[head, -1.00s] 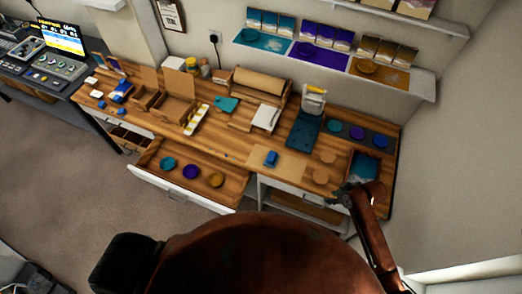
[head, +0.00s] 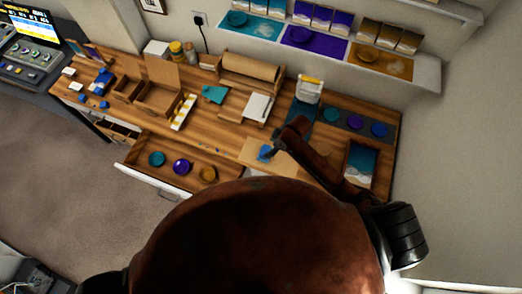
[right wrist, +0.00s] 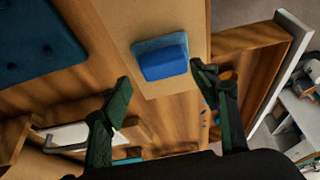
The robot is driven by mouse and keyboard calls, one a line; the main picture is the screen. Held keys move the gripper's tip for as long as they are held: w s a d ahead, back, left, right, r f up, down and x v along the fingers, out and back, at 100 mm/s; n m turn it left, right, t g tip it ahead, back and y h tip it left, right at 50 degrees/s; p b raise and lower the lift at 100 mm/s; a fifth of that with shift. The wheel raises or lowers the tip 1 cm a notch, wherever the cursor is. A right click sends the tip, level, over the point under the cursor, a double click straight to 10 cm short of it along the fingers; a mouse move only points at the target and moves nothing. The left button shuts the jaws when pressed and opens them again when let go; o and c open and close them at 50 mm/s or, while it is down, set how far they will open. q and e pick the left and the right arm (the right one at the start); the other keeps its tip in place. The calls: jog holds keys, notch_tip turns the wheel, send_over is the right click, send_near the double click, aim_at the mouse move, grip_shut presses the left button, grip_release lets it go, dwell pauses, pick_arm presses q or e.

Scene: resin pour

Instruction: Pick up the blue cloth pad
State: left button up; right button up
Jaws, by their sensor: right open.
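The blue cloth pad (head: 265,153) lies on a tan board (head: 248,147) near the front edge of the wooden workbench. My right gripper (right wrist: 159,82) is open, one finger toward each side of the pad. The pad shows just beyond the fingertips, with nothing held between them. In the head view my right gripper (head: 277,149) hangs over the board and partly covers the pad. My left gripper is not seen.
An open drawer (head: 135,168) with three round coloured pieces juts out at the front left. A dark teal mat (head: 301,118) lies behind the board. A teal-and-white tray (head: 361,162) is at the right. A white pad (head: 259,107) lies behind the board.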

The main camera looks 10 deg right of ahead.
aim_at(266, 150)
jog(key=o, duration=0.6)
jog(key=x, duration=0.5)
jog(key=shift+a+f+p, duration=0.35)
jog(key=shift+a+p, duration=0.05)
jog(key=shift+o, duration=0.2)
jog(key=shift+c, duration=0.4)
jog(key=c, duration=1.3)
